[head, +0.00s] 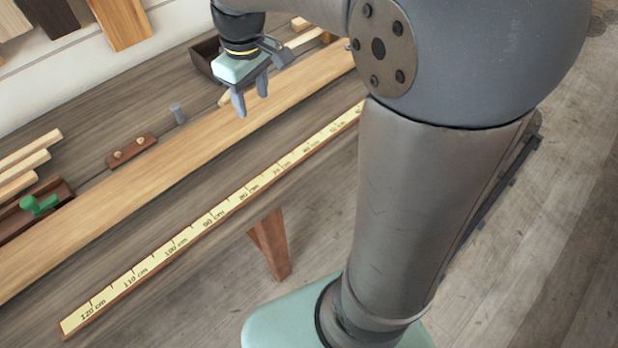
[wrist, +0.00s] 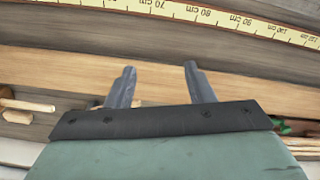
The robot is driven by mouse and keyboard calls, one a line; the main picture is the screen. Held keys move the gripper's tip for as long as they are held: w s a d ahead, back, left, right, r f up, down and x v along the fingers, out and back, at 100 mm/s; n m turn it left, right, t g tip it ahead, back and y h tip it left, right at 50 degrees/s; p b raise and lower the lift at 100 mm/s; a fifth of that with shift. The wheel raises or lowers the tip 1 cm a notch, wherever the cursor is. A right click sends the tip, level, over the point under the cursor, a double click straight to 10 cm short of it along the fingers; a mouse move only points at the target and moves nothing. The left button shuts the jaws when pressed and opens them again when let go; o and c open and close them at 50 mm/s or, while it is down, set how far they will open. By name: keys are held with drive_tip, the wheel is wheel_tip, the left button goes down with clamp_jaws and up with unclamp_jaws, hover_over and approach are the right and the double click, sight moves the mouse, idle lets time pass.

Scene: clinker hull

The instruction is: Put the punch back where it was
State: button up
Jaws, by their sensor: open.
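My gripper (head: 250,97) is open and empty, above the long pale plank (head: 195,160) on the bench. In the wrist view its two fingers (wrist: 159,68) stand apart over the same plank (wrist: 50,70), with nothing between them. A small grey cylinder (head: 177,113) stands upright on the bench behind the plank, left of my gripper. It may be the punch, but it is too small to be sure. A brown block (head: 132,150) with two light round spots lies further left. No other likely punch shows clearly.
A measuring strip (head: 210,219) runs along the bench's front edge. A brown tray (head: 64,190) with a green-handled tool (head: 38,205) is at left, by several wooden strips (head: 30,150). A dark box (head: 203,55) stands behind my gripper. Bare bench lies around the cylinder.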

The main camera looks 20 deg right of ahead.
drive_tip(key=s+d+f+m, duration=0.2)
drive_tip(key=s+f+m, duration=0.1)
drive_tip(key=s, duration=0.6)
drive_tip(key=s+d+f+m, duration=0.1)
drive_tip(key=s+f+m, duration=0.2)
drive_tip(key=s, duration=0.6)
drive_tip(key=shift+s+d+f, duration=0.25)
drive_tip(key=shift+d+f, duration=0.1)
